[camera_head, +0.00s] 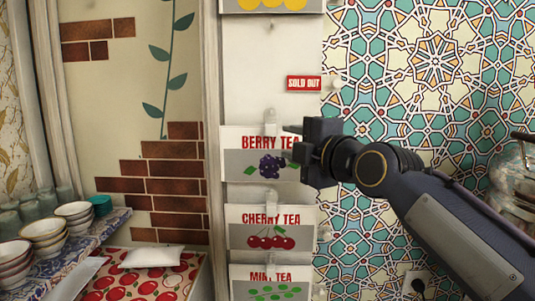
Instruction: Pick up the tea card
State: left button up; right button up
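Several tea cards hang in a column on a white panel. The Berry Tea card (240,165) has a purple berry picture and hangs from a clear clip (270,122). Below it hang the Cherry Tea card (240,228) and the Mint Tea card (245,290), which is cut off by the bottom edge. My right gripper (292,141) reaches in from the right, in front of the Berry Tea card's right edge, and covers part of it. Its fingers look apart, with nothing between them. Contact with the card cannot be told. My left gripper is not in view.
A red "SOLD OUT" sign (304,83) is above my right gripper. Stacked bowls (45,229) and glasses (28,211) stand on a shelf at left. A white packet (152,257) lies on a cherry-patterned surface (185,280). A shiny metal vessel (515,185) is at the right edge.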

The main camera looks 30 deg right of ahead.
aim_at(274, 130)
jog(key=w+p, duration=0.1)
jog(key=w, duration=0.1)
jog(key=w+p, duration=0.1)
jog(key=w, duration=0.2)
jog(key=w+r+p, duration=0.1)
jog(key=w+p, duration=0.1)
jog(key=w, duration=0.1)
jog(key=shift+d, duration=0.35)
jog(key=shift+s, duration=0.15)
grip_shut()
jog(key=shift+r, duration=0.1)
